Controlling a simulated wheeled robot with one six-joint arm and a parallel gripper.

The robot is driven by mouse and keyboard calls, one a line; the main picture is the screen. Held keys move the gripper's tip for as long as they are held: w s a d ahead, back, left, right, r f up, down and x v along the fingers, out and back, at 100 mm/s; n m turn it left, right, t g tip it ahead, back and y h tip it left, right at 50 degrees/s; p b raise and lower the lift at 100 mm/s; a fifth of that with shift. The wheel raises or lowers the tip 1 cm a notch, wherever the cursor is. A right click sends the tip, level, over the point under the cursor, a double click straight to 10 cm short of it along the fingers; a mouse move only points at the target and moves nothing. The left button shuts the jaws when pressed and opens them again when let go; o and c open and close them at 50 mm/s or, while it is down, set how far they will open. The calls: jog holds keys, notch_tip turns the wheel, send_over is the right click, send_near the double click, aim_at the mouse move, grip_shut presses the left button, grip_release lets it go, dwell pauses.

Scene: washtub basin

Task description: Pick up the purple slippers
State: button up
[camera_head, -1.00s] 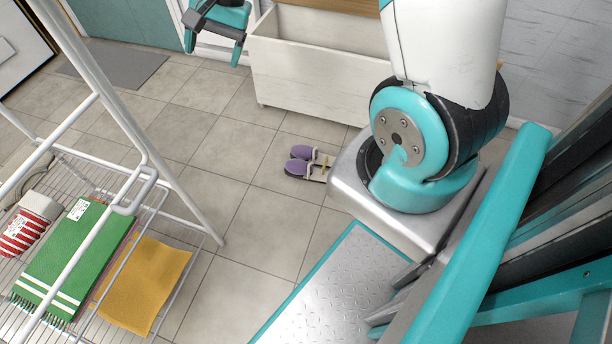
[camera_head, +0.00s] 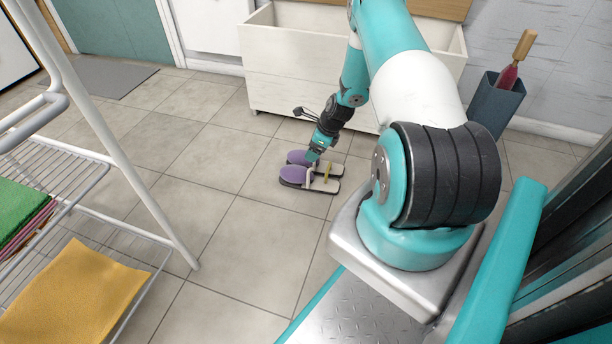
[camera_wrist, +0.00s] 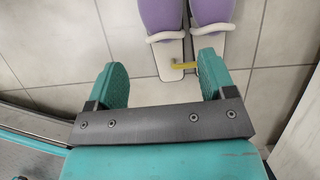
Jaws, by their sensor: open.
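The purple slippers (camera_head: 310,175) lie side by side on the tiled floor in the head view, with purple toe parts, white straps and pale footbeds. In the wrist view the slippers (camera_wrist: 198,30) are at the top, with a yellow piece joining them. My gripper (camera_wrist: 158,82) is open and empty there, its teal fingers apart. The right fingertip is close to the yellow piece in the picture; I cannot tell whether they touch. In the head view my gripper (camera_head: 313,158) is low by the far side of the slippers, its fingertips partly hidden.
A white open chest (camera_head: 290,85) stands behind the slippers. A wire rack (camera_head: 130,240) with a yellow cloth (camera_head: 75,290) is at the left. A dark blue bin (camera_head: 492,105) holding a brush stands at the right. The floor left of the slippers is clear.

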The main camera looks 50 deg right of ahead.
aim_at(303, 170)
jog(key=b+x, duration=0.5)
jog(key=x, duration=0.5)
jog(key=shift+s+b, duration=0.1)
jog(key=shift+b, duration=0.2)
jog(key=b+x, duration=0.5)
jog(key=shift+s+d+f, duration=0.25)
jog(key=shift+s+f, duration=0.05)
jog(key=shift+f, duration=0.05)
jog(key=shift+r, duration=0.1)
jog(key=c, duration=0.7)
